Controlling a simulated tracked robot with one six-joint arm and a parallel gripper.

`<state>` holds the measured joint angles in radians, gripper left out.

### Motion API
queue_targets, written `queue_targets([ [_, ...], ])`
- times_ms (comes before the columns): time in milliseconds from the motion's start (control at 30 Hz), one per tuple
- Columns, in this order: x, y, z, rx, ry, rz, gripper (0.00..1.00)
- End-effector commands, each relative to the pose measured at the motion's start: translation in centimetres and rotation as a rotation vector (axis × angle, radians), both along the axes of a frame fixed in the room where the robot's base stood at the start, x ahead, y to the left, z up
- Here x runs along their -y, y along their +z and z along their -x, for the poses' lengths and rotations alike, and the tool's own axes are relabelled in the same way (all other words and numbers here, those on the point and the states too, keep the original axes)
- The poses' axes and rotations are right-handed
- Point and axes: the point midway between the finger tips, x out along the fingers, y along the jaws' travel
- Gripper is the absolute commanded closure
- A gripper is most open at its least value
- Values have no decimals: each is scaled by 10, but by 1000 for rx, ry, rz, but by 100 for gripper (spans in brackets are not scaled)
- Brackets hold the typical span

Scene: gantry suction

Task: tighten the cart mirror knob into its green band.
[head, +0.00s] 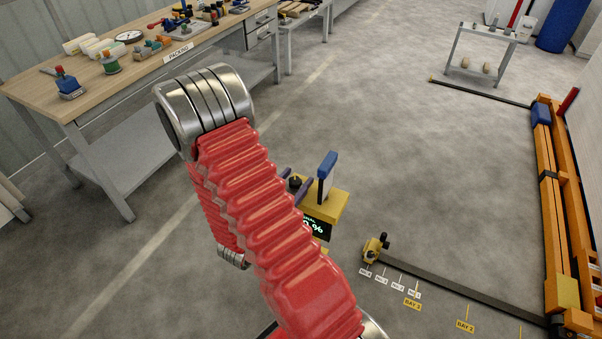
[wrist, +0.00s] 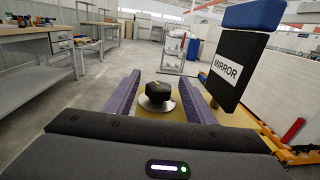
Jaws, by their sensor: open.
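The mirror knob (wrist: 157,91) is black and sits on a round silver base on the yellow cart top (wrist: 128,127). In the wrist view it stands between the two purple fingers of my gripper (wrist: 160,77), with a gap on each side. My gripper is open and empty. The mirror panel (wrist: 232,67), dark with a MIRROR label and a blue top, stands right of the fingers. In the head view the knob (head: 295,183) shows beside my arm, on the yellow cart (head: 328,205). The cart's dark display (head: 317,226) shows a green percent reading, partly hidden. I cannot make out a green band.
A packing bench (head: 140,62) with tools stands at the upper left. An orange gantry rail (head: 560,200) runs along the right. A dark floor rail (head: 460,287) with bay labels lies at the lower right. The floor between is clear.

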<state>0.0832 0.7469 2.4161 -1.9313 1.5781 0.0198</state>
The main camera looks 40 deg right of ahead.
Motion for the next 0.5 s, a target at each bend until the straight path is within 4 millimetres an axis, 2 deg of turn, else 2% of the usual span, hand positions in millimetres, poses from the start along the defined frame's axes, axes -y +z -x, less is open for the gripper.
queue_targets([
  [300, 32, 0, -8, 0, -2, -1, 51],
  [500, 39, 0, -10, 0, -1, 0, 51],
])
